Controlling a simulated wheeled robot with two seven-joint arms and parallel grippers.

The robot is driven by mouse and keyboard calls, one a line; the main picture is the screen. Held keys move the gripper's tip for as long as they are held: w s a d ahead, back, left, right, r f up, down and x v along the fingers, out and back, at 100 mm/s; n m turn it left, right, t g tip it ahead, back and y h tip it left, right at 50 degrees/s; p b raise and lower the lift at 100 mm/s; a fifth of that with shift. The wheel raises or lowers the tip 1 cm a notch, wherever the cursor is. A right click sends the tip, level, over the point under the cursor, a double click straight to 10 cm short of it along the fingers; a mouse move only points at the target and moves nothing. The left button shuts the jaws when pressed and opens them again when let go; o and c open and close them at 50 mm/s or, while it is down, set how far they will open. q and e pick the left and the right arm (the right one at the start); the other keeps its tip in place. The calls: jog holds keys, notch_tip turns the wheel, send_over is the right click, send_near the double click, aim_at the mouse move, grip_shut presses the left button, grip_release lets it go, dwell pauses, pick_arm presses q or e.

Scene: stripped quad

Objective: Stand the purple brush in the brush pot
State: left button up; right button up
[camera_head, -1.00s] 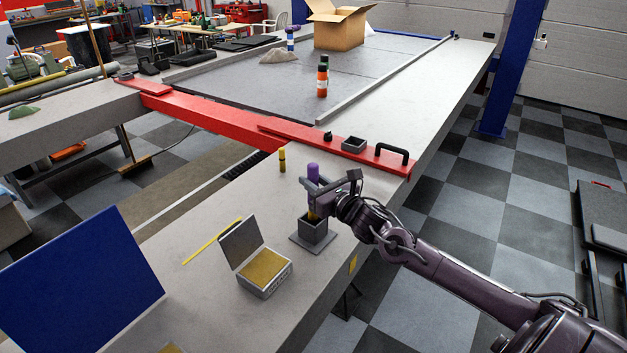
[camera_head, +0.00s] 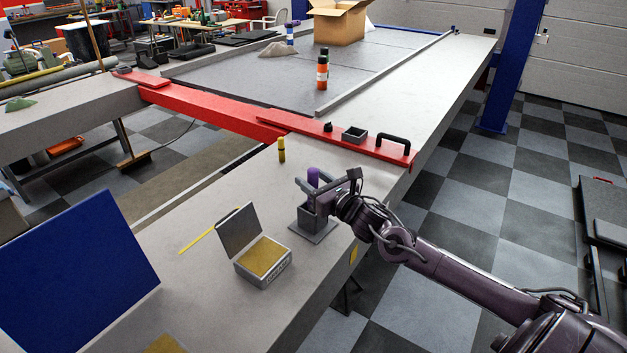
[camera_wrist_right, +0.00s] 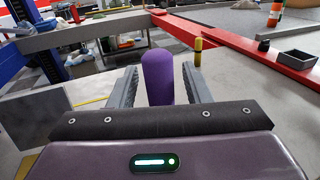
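The purple brush (camera_head: 313,176) stands upright, its lower part inside the grey square brush pot (camera_head: 313,226) on the bench. My right gripper (camera_head: 314,190) is at the brush just above the pot, with its fingers on either side of the purple handle. In the right wrist view the purple handle (camera_wrist_right: 157,76) stands between the two fingers (camera_wrist_right: 158,88), with a narrow gap visible at each side, so the gripper looks open. The brush's lower end is hidden by the pot and gripper. My left gripper is not in view.
An open metal box with a yellow pad (camera_head: 263,262) stands left of the pot, near a thin yellow stick (camera_head: 197,240). A small yellow cylinder (camera_head: 281,150) stands behind. A red beam (camera_head: 340,146) crosses the bench beyond; a blue panel (camera_head: 80,275) is at left.

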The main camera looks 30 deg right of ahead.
jog(key=shift+o, duration=0.2)
jog(key=shift+s+f, duration=0.1)
jog(key=shift+s, duration=0.15)
jog(key=s+b, duration=0.1)
jog(key=s, duration=0.4)
jog(key=shift+d, duration=0.2)
jog(key=shift+s+d, duration=0.1)
jog(key=shift+s, duration=1.05)
